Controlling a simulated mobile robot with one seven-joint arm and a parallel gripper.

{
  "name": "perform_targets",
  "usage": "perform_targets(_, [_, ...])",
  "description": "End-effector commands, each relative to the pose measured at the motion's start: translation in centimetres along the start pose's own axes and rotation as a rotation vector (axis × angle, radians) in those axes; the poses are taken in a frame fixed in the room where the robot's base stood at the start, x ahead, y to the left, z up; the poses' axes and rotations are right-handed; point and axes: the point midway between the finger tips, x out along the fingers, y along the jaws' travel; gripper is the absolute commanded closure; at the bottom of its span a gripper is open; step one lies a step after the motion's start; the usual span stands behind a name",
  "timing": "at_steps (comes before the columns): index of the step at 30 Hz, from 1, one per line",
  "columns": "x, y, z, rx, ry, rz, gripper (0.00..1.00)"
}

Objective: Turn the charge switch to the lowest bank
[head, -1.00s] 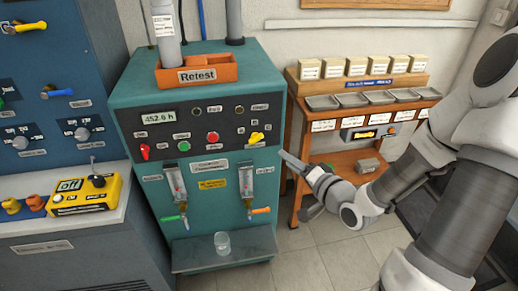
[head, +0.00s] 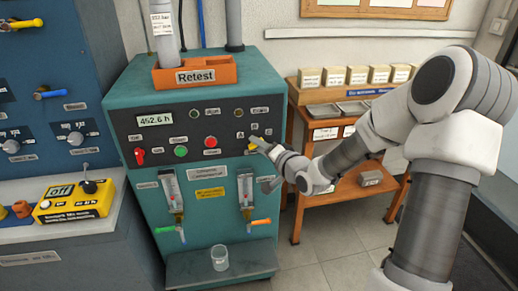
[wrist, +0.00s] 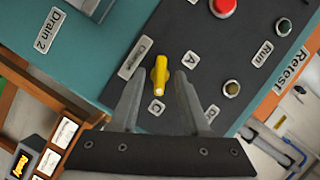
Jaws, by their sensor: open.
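The charge switch (wrist: 159,76) is a yellow lever knob on the dark panel of the teal bench. Its label (wrist: 135,58) is beside it, and the letters A (wrist: 191,60) and C (wrist: 157,108) are near it. In the wrist view the knob's long axis runs roughly up and down; I cannot tell which letter it points to. My gripper (wrist: 161,80) is open, with one finger on each side of the knob; contact cannot be told. In the head view my gripper (head: 258,143) is at the panel's right end and hides most of the switch.
The panel also carries a red button (head: 211,142), a green button (head: 181,152), a red knob (head: 140,156) and a display (head: 155,120). Below are two flow tubes with green and orange valve handles (head: 262,222). A glass (head: 220,257) stands on the lower shelf.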

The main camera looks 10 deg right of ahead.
Motion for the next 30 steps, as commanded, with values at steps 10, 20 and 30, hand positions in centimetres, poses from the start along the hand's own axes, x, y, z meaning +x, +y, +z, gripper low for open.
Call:
perform_targets(10, [0.71,0.0,-0.01,0.0,0.0,0.0,0.54])
perform_targets(20, [0.68,0.01,-0.02,0.0,0.001,0.0,1.0])
perform_targets(30, [0.68,-0.01,-0.01,-0.005,0.0,0.002,1.0])
